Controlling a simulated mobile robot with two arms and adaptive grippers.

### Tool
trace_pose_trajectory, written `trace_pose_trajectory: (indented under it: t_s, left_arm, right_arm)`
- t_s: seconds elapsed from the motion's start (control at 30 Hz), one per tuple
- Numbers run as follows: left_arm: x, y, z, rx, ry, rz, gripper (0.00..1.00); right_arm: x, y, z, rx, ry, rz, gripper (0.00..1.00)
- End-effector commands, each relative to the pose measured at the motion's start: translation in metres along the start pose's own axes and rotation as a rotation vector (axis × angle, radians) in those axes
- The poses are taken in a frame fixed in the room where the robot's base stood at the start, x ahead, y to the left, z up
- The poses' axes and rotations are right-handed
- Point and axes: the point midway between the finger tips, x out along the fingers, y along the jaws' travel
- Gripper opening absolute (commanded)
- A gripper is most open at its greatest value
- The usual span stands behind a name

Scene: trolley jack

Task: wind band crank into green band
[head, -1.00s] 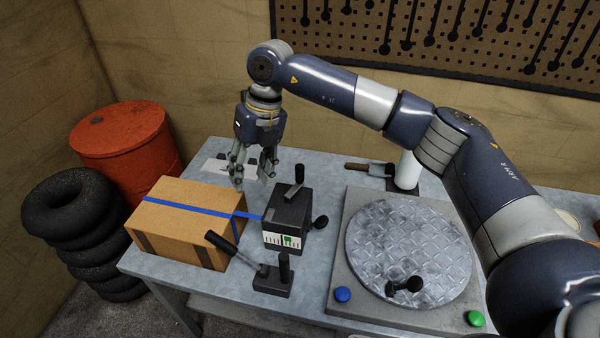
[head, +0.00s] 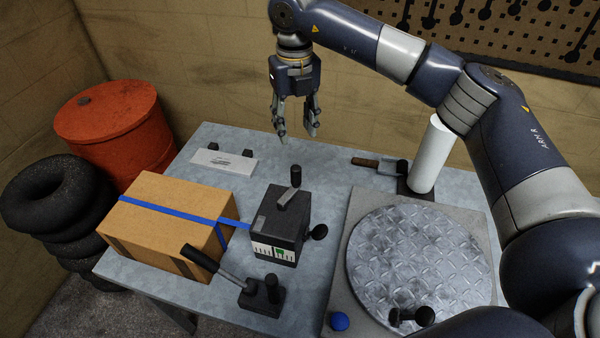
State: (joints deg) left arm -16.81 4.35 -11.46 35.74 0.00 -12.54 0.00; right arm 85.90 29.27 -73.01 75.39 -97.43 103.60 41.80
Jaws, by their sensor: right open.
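The band crank (head: 289,198) sits on top of a black box-shaped winder (head: 271,224), with a dark upright knob at its raised end. The winder's front has a white scale with a green band (head: 280,252); I cannot make out a pointer on it. A blue strap (head: 170,208) runs over a cardboard box (head: 150,224) to the winder's left side. My right gripper (head: 298,139) hangs fingers down, open and empty, above and behind the crank, apart from it. My left gripper is not in view.
A lever stand (head: 262,296) is in front of the winder. A round ridged turntable (head: 420,262) with a small black knob lies to the right. A white cylinder (head: 430,155) stands behind it. A red drum and stacked tyres are left of the table.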

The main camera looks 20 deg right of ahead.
Motion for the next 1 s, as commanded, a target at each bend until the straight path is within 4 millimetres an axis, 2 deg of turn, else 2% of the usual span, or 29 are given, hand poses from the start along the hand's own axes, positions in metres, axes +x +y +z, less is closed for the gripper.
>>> trace_pose_trajectory:
  t_s: [0.03, 0.47, 0.67, 0.77, 1.0]
  left_arm:
    - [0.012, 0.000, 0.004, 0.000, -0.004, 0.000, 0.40]
    - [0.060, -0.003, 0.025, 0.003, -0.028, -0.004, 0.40]
    - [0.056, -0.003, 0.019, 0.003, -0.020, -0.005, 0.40]
    - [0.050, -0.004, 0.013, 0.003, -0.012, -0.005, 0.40]
    - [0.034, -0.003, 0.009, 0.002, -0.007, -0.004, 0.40]
  right_arm:
    - [0.012, 0.000, 0.000, -0.001, 0.000, 0.001, 0.43]
    - [0.061, 0.001, 0.000, -0.001, -0.001, 0.001, 0.43]
    - [0.069, 0.000, 0.000, -0.001, 0.001, 0.001, 0.43]
    - [0.082, 0.000, -0.001, -0.001, 0.004, 0.000, 0.43]
    - [0.128, 0.001, -0.001, 0.000, 0.004, 0.002, 0.43]
